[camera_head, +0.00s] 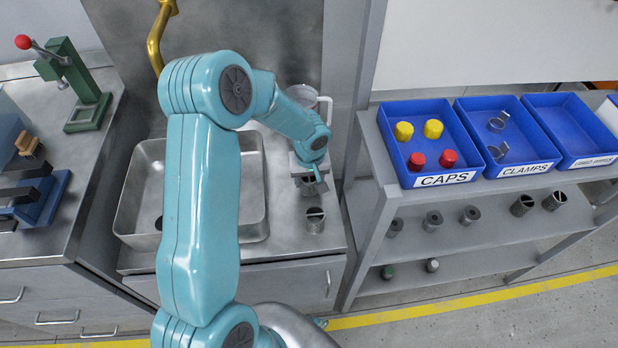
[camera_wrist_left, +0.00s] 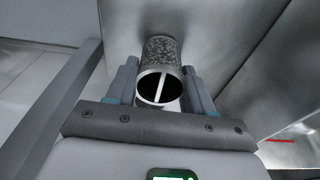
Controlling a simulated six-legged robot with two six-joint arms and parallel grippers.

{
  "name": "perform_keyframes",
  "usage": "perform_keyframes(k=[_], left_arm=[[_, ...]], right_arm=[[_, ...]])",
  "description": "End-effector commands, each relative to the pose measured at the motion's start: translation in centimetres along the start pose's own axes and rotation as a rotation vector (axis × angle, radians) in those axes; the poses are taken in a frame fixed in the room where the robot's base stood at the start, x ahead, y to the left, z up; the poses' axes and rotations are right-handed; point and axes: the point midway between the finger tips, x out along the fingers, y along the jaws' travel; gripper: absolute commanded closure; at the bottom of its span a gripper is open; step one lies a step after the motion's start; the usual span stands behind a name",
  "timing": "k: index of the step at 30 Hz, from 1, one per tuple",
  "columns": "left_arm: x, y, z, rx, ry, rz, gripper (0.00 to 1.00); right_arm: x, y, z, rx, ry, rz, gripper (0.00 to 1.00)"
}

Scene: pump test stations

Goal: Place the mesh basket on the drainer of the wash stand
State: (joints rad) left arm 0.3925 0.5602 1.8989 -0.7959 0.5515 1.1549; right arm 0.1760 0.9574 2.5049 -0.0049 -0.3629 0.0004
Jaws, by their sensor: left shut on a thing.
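My left gripper (camera_head: 312,178) points down over the right-hand, drainer side of the wash stand (camera_head: 285,245). It is shut on the mesh basket (camera_wrist_left: 162,52), a small dark grey cylinder with a speckled side and a pale bar across its open top. In the left wrist view the basket sits between the two fingers (camera_wrist_left: 160,88). In the head view it is mostly hidden by the gripper; I cannot tell whether its base touches the drainer. A similar short cylinder with a barred top (camera_head: 316,220) stands just in front. My right gripper is not in view.
The sink basin (camera_head: 139,205) lies left of the gripper, partly behind my arm. A clear container (camera_head: 308,96) stands behind it. Right is a shelf rack (camera_head: 372,190) with blue bins of caps (camera_head: 403,172) and clamps (camera_head: 497,160), and several metal cylinders below.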

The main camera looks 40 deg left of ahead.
Motion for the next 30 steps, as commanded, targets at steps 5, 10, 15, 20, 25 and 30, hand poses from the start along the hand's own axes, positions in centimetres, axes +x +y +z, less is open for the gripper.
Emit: perform_keyframes(k=[5, 10, 15, 20, 25, 30], left_arm=[[0.2, 0.1, 0.0, 0.0, 0.002, 0.001, 0.84], [0.5, 0.1, 0.0, 0.0, 0.002, 0.001, 0.84], [0.5, 0.0, 0.1, 0.0, 0.001, 0.001, 0.23], [0.5, 0.0, 0.1, 0.0, 0.001, 0.001, 0.23], [0.1, 0.0, 0.0, 0.0, 0.001, 0.001, 0.23], [-2.3, 0.1, -0.1, -0.001, 0.006, 0.003, 0.23]], right_arm=[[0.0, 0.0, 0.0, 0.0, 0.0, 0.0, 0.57], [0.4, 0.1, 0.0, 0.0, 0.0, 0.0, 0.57], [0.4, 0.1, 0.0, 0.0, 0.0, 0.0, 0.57], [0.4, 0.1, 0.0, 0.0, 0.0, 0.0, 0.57], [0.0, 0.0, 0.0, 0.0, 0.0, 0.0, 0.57], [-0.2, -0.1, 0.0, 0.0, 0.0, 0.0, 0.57]])
